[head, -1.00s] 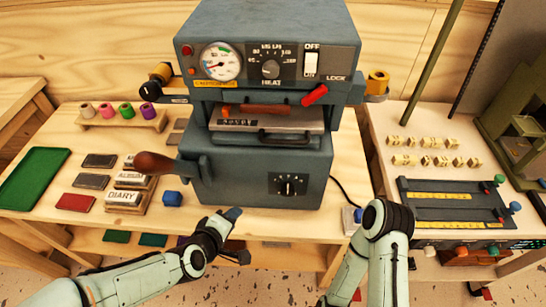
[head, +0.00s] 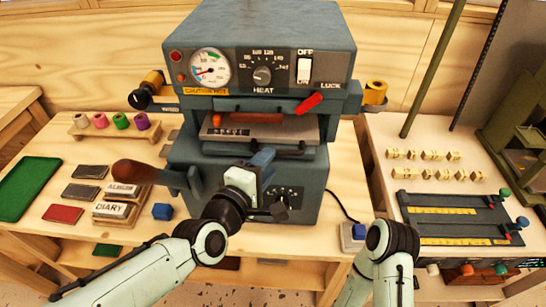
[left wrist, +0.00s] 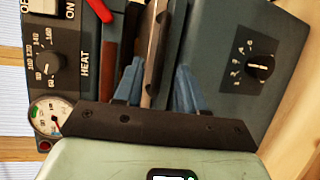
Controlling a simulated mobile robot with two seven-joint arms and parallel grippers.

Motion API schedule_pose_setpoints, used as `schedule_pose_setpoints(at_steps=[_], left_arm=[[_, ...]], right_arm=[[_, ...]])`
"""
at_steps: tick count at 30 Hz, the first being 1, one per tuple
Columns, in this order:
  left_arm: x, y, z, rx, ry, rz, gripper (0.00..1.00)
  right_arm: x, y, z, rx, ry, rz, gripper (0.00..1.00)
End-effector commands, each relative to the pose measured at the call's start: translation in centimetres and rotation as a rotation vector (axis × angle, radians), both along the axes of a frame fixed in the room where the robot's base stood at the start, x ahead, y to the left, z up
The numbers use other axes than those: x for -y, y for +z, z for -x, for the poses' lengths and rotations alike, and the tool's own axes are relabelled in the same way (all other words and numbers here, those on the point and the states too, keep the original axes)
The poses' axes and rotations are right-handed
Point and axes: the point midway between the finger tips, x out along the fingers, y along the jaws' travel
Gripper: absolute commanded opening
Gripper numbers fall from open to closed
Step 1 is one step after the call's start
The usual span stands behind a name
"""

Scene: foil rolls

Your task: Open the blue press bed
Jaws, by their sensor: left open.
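The blue-grey press (head: 300,195) stands on the wooden table, with its gauge, heat dial and red lock lever (head: 308,104) on the upper front. Its bed (head: 285,133) is a pale plate inside the opening, with a dark bar handle (head: 292,153) at its front edge. My left gripper (head: 264,158) is open in front of the bed handle and partly covers it. In the left wrist view the dark bar (left wrist: 165,50) appears between the two blue fingers, which are apart; contact cannot be told. My right arm shows at the lower right, its gripper out of view.
A brown-knobbed lever (head: 135,172) sticks out left of the press. A side table on the right holds letter blocks and a ruled jig (head: 455,217).

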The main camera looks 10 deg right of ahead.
Motion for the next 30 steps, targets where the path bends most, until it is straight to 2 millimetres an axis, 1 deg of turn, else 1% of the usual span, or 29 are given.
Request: schedule_pose_setpoints(at_steps=[1, 3, 7, 11, 18, 19, 20, 21, 22, 23, 30], left_arm=[[0.6, -0.3, -0.7, 0.0, -0.002, -0.003, 0.4], [1.3, -0.4, -1.5, 0.0, -0.001, -0.001, 0.4], [2.0, -0.6, -2.4, 0.001, -0.001, -0.001, 0.4], [2.3, -0.7, -2.8, 0.0, -0.001, 0.0, 0.4], [2.4, -0.7, -2.9, 0.001, -0.001, -0.001, 0.4], [2.4, -0.7, -2.9, 0.001, -0.001, -0.001, 0.37], [2.4, -0.7, -2.9, 0.001, -0.001, -0.001, 0.27], [2.4, -0.7, -2.9, 0.001, -0.001, -0.001, 0.14], [2.3, -0.7, -2.9, 0.001, -0.001, -0.001, 0.04], [2.3, -0.7, -2.9, 0.001, -0.001, -0.001, 0.0], [2.3, -0.7, -2.8, 0.001, -0.001, 0.0, 0.0]], right_arm=[[0.0, 0.0, 0.0, 0.001, 0.0, 0.0, 0.43], [0.0, 0.0, 0.0, 0.001, 0.0, 0.0, 0.43], [0.0, 0.0, 0.0, 0.001, 0.0, 0.0, 0.43], [0.0, 0.0, 0.0, 0.001, 0.0, 0.0, 0.43], [0.0, 0.0, 0.0, 0.0, 0.0, 0.0, 0.43], [0.0, 0.0, 0.0, 0.001, 0.0, 0.0, 0.43], [0.0, 0.0, 0.0, 0.0, 0.0, 0.0, 0.43], [0.0, 0.0, 0.0, 0.0, 0.0, 0.0, 0.43], [0.0, 0.0, 0.0, 0.0, 0.0, 0.0, 0.43], [0.0, 0.0, 0.0, 0.0, 0.0, 0.0, 0.43], [0.0, 0.0, 0.0, 0.0, 0.0, 0.0, 0.43]])
